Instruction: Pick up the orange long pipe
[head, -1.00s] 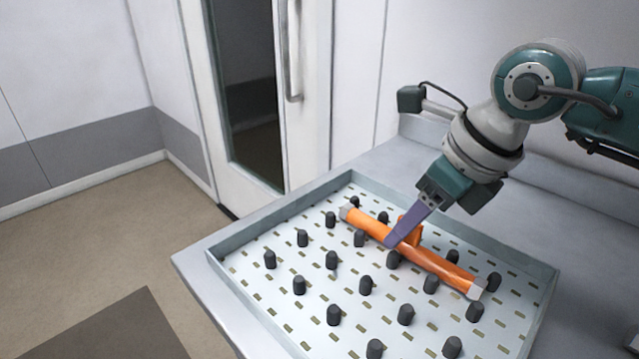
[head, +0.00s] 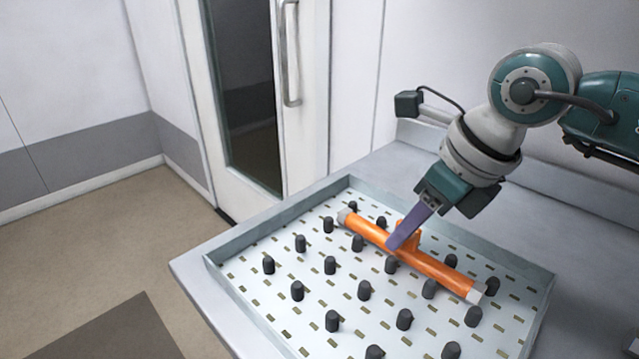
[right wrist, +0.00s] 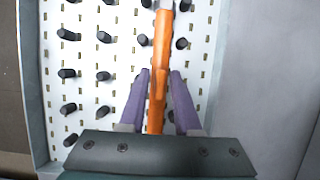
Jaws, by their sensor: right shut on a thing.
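The orange long pipe (head: 437,269) has grey ends and a short side branch. It lies slantwise over the pegged tray (head: 287,206) in the head view, from upper left to lower right. My right gripper (head: 392,247) is shut on the pipe near its middle, by the branch. In the right wrist view the pipe (right wrist: 162,60) runs up the picture between the purple fingers of the gripper (right wrist: 159,80). In the head view the near finger hides part of the pipe. I cannot tell whether the pipe still touches the pegs. My left gripper is not in view.
Several black pegs (head: 364,290) stand in rows on the slotted white tray floor. The tray has raised grey walls and sits on a grey bench (head: 200,287). A door with a dark window (head: 245,90) is behind at the left. Open floor (head: 90,235) lies left of the bench.

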